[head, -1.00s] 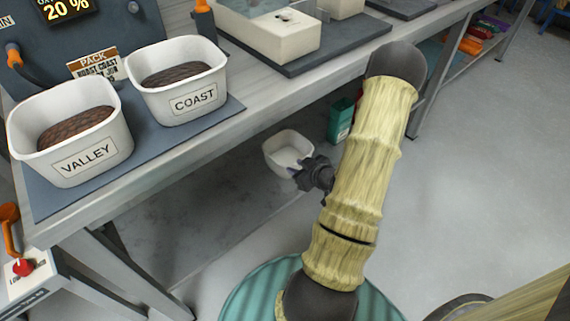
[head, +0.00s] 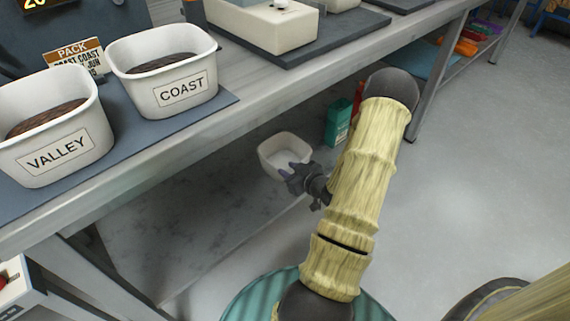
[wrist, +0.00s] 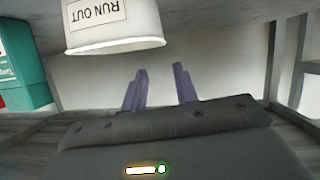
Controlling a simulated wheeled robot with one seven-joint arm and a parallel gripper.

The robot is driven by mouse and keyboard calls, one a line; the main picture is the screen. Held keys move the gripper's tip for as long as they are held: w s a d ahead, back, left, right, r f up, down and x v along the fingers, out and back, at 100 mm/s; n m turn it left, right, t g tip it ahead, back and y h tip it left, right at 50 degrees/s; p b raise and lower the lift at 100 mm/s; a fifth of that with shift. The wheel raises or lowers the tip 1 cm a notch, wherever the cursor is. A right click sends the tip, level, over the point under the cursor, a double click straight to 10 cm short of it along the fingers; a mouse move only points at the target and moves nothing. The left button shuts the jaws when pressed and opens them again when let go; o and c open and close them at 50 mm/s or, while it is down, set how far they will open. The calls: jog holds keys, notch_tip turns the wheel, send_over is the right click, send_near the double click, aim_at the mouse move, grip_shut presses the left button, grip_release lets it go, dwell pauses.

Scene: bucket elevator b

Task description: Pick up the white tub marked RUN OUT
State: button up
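The white tub marked RUN OUT (wrist: 118,45) is at the top of the wrist view, with its label upside down and its rim toward the fingers. In the head view the white tub (head: 270,157) stands empty-looking on the lower shelf under the bench, its label not visible. My gripper (wrist: 160,88) is open, its two purple-grey fingers apart with nothing between them. In the head view my gripper (head: 287,171) is right beside the tub's near right side, overlapping it in the picture. I cannot tell whether the fingers touch it.
A green box (head: 338,122) stands to the right of the tub, and it also shows in the wrist view (wrist: 22,65). The bench top (head: 250,85) overhangs the shelf. Tubs marked VALLEY (head: 60,150) and COAST (head: 180,90) stand on a bench mat. Shelf to the left is clear.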

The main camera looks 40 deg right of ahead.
jog(key=b+x, duration=0.2)
jog(key=x, duration=0.5)
jog(key=shift+w, duration=0.1)
jog(key=b+x, duration=0.2)
jog(key=x, duration=0.1)
jog(key=b+x, duration=0.2)
jog(key=shift+a+f, duration=0.25)
jog(key=shift+f, duration=0.05)
jog(key=shift+r, duration=0.1)
grip_shut()
